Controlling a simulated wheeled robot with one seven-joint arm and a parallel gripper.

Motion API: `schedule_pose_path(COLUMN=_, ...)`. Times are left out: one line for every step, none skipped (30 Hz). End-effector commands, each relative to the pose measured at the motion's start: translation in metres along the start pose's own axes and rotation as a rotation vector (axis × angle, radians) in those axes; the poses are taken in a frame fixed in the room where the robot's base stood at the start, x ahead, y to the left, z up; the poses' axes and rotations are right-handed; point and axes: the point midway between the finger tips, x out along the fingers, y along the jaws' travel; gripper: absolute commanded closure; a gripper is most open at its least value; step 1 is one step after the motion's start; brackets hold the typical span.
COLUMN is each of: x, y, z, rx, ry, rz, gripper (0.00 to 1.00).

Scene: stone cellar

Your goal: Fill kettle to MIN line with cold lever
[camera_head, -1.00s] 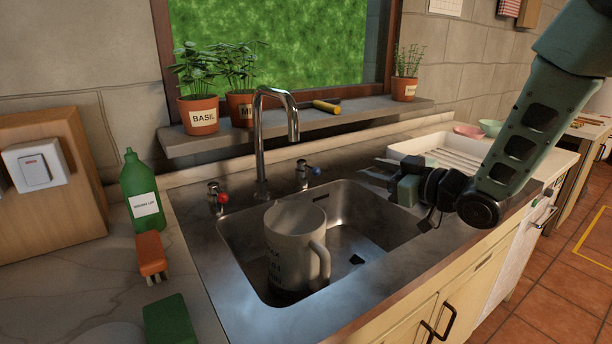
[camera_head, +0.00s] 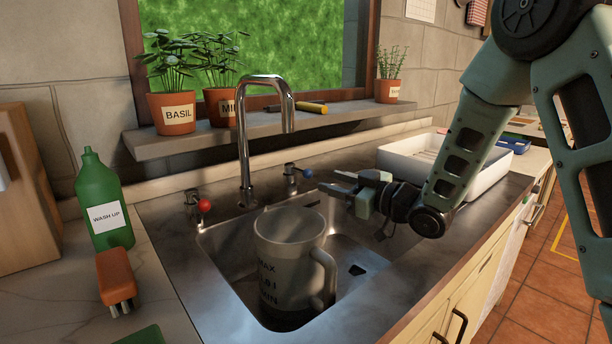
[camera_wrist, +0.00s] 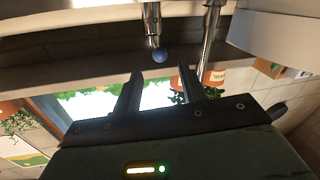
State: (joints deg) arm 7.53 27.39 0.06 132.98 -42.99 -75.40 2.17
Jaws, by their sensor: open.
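The kettle (camera_head: 288,262), a grey jug with MAX and MIN marks, stands upright in the sink with its handle to the right. The tap spout (camera_head: 288,120) ends above it; no water stream is visible. The cold lever (camera_head: 292,178) has a blue knob and stands on the sink's back edge, right of the tap. My gripper (camera_head: 342,184) is open and empty, just right of the blue knob. In the wrist view the blue knob (camera_wrist: 159,56) appears between and slightly past the fingertips (camera_wrist: 158,74). Contact cannot be told. The kettle's water level is hidden.
The red-knobbed lever (camera_head: 198,206) is left of the tap. A white tray (camera_head: 480,180) lies right of the sink. A green bottle (camera_head: 104,205) and an orange brush (camera_head: 116,278) are on the left counter. Potted herbs (camera_head: 172,112) line the sill above.

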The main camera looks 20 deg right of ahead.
Motion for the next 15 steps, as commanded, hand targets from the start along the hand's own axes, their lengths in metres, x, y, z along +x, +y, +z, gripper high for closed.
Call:
schedule_pose_path(x=0.011, y=0.000, z=-0.001, rx=-0.001, ry=0.001, rz=-0.002, gripper=0.59)
schedule_pose_path(x=0.018, y=0.000, z=-0.001, rx=-0.001, ry=0.001, rz=-0.002, gripper=0.59)
schedule_pose_path(x=0.025, y=-0.001, z=-0.001, rx=0.000, ry=0.001, rz=-0.002, gripper=0.59)
schedule_pose_path(x=0.031, y=0.000, z=-0.001, rx=0.000, ry=0.000, rz=-0.001, gripper=0.59)
schedule_pose_path(x=0.037, y=0.000, z=-0.001, rx=-0.001, ry=0.001, rz=-0.002, gripper=0.59)
schedule_pose_path(x=0.045, y=-0.001, z=-0.001, rx=-0.001, ry=0.001, rz=-0.003, gripper=0.59)
schedule_pose_path(x=0.050, y=0.000, z=0.000, rx=-0.001, ry=0.000, rz=-0.002, gripper=0.59)
schedule_pose_path(x=0.055, y=0.000, z=-0.001, rx=0.000, ry=0.000, rz=-0.001, gripper=0.59)
schedule_pose_path(x=0.061, y=0.000, z=-0.001, rx=-0.001, ry=0.001, rz=-0.001, gripper=0.59)
schedule_pose_path(x=0.065, y=0.000, z=0.000, rx=-0.001, ry=0.000, rz=-0.001, gripper=0.59)
schedule_pose_path(x=0.068, y=0.000, z=0.000, rx=-0.001, ry=-0.001, rz=-0.001, gripper=0.59)
schedule_pose_path(x=0.073, y=0.000, z=0.000, rx=-0.001, ry=0.000, rz=-0.001, gripper=0.59)
schedule_pose_path(x=0.075, y=0.000, z=0.000, rx=-0.001, ry=0.000, rz=0.000, gripper=0.59)
schedule_pose_path(x=0.077, y=0.000, z=0.000, rx=0.000, ry=0.000, rz=0.001, gripper=0.59)
schedule_pose_path(x=0.080, y=0.000, z=0.000, rx=0.000, ry=0.000, rz=0.001, gripper=0.59)
